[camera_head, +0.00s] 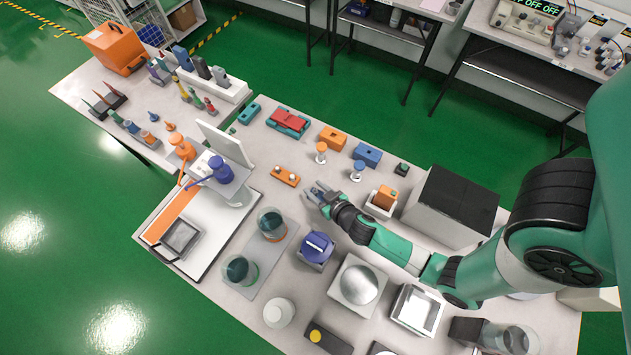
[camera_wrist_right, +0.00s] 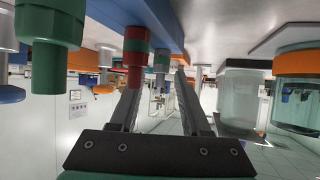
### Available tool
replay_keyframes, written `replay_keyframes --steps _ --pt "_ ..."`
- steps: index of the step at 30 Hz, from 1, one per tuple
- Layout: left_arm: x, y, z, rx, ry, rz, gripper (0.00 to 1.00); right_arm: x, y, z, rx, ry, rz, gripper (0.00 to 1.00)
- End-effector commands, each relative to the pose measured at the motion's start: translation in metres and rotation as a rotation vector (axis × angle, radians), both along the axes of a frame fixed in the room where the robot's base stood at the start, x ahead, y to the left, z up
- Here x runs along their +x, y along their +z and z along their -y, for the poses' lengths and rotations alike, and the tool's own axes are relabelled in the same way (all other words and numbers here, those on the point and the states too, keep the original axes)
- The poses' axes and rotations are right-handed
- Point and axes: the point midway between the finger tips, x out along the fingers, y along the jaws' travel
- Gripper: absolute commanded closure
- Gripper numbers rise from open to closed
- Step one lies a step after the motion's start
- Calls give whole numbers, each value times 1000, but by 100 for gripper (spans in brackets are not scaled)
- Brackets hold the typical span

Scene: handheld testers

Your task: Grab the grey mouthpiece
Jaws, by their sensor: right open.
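My right gripper (camera_head: 316,193) is above the middle of the near table in the head view, pointing left. In the wrist view its two fingers (camera_wrist_right: 158,88) are apart, with a clear gap between them. A blue bar (camera_wrist_right: 105,18) with a green cylinder (camera_wrist_right: 55,60) and a red cylinder (camera_wrist_right: 137,62) crosses the top left of this view. The red cylinder appears in front of the left fingertip. I cannot pick out the grey mouthpiece with certainty; the gripper hides part of the area below it. My left gripper is not in view.
An orange block with white knobs (camera_head: 286,176) lies left of the gripper. Two beakers (camera_head: 271,224) (camera_head: 240,270) and a blue-topped device (camera_head: 317,247) stand nearby. A white stand (camera_head: 225,88) with grey testers (camera_head: 202,68) is on the far table.

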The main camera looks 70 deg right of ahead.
Motion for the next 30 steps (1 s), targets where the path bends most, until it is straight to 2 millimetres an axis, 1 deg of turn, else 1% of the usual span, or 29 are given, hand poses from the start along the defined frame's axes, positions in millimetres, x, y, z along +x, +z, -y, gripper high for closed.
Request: replay_keyframes --steps 1,4,7,12,13,17,18,20,21,30 --pt "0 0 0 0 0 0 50 8 -4 6 0 -3 1 53" --pt "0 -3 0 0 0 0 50 19 -12 14 -1 -1 2 53" --pt "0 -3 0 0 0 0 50 23 -15 17 -1 0 1 53" --pt "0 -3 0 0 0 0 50 23 -15 17 -1 0 1 53" --pt "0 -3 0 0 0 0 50 23 -15 16 0 1 1 55" --pt "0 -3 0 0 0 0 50 23 -15 16 -1 0 1 78" --pt "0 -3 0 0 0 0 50 23 -15 16 -1 0 1 85" --pt "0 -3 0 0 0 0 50 23 -15 16 -1 0 1 96" --pt "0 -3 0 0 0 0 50 23 -15 16 -1 0 1 100" --pt "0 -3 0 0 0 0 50 23 -15 16 0 0 0 100"
